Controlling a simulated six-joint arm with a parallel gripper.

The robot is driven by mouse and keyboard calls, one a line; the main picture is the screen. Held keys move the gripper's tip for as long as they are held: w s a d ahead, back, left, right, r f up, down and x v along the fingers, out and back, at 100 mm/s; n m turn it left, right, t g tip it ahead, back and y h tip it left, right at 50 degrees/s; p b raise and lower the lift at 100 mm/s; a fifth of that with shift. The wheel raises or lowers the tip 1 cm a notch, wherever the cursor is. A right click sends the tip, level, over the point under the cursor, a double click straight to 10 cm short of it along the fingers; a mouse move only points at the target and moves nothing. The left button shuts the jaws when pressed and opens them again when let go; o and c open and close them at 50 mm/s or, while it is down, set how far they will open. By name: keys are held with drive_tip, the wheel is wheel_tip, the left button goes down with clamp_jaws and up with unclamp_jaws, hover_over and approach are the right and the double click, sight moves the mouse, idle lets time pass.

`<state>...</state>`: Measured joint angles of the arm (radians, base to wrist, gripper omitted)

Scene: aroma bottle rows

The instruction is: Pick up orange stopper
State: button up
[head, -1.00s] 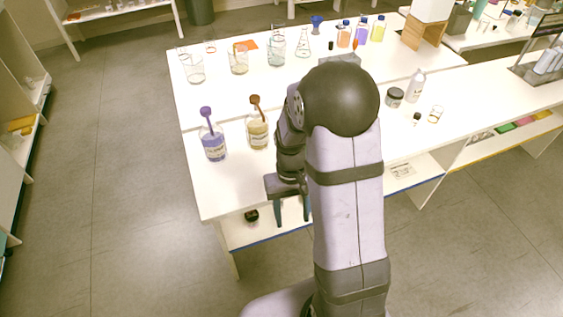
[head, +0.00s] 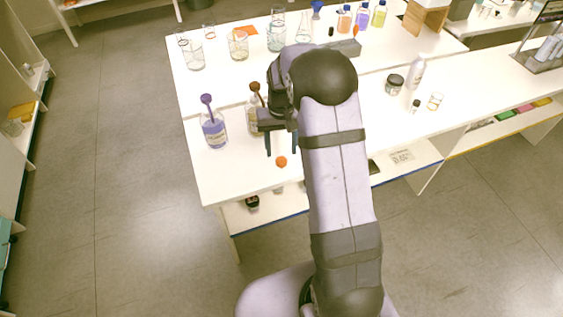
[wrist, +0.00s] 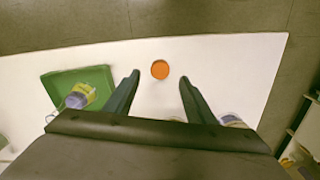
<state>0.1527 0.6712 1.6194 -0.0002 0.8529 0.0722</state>
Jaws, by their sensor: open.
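The orange stopper (head: 281,161) lies on the white table near its front edge; in the wrist view it is a round orange disc (wrist: 160,69). My gripper (head: 281,150) is open and empty, pointing down. In the wrist view the stopper shows between the two dark fingertips (wrist: 160,77), touching neither finger. The height of the fingertips above the table is hard to tell.
The wrist view shows a green tray (wrist: 57,80) holding a bottle (wrist: 80,95). Glassware, including a beaker (head: 195,58), stands farther back. The table's front edge is close.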

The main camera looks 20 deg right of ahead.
sight(281, 160)
drive_tip(key=shift+s+f+p, duration=0.1)
drive_tip(key=shift+f+p, duration=0.75)
drive_tip(key=shift+f, duration=1.8)
drive_tip(key=c, duration=1)
